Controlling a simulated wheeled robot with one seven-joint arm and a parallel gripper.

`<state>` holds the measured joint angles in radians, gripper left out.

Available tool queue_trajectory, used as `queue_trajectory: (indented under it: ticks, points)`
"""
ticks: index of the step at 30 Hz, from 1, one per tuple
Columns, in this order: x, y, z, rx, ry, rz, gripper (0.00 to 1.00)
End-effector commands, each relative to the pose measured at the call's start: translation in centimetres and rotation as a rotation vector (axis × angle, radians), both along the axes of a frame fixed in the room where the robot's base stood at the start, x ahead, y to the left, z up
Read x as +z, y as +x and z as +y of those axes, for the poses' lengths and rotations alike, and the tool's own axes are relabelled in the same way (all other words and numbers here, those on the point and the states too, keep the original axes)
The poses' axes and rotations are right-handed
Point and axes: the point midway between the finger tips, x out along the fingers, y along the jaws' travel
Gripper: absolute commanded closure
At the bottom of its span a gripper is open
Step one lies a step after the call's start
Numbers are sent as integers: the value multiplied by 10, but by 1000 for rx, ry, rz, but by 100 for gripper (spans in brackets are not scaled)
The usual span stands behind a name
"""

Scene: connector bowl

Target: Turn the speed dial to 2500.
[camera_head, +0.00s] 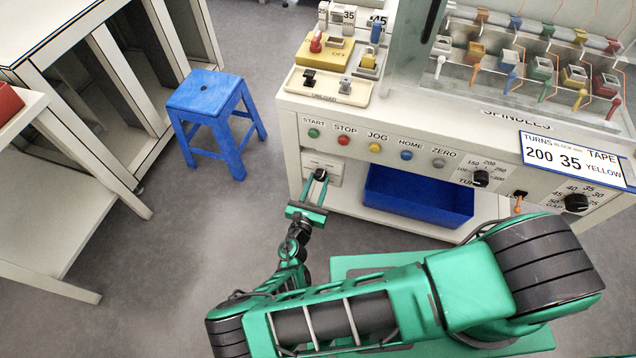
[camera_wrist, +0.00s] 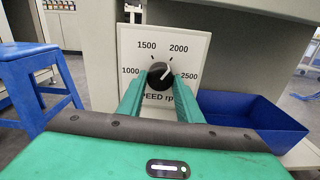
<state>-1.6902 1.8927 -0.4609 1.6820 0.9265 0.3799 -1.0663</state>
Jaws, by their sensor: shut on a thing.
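The speed dial (camera_wrist: 159,75) is a round black knob on a white plate in the wrist view, marked 1000, 1500, 2000 and 2500 around it. Its pale pointer mark slants up and right, between the 2000 and 2500 labels; its exact reading is too small to tell. My gripper (camera_wrist: 160,84) has one green finger on each side of the knob and is shut on it. In the head view, my gripper (camera_head: 313,200) reaches the lower left front of the machine, where the dial (camera_head: 321,174) is partly hidden by the fingers.
A blue bin (camera_head: 415,197) sits just right of the dial. A blue stool (camera_head: 213,115) stands on the floor to the left. Above are several start, stop and jog buttons (camera_head: 375,148). Two other black dials (camera_head: 480,178) are farther right. Floor between stool and machine is clear.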

Motion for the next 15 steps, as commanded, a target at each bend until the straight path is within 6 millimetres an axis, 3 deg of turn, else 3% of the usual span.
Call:
queue_trajectory:
  ticks: [15]
  points:
    - [-1, -1, 3, 0, 389, -135, 90]
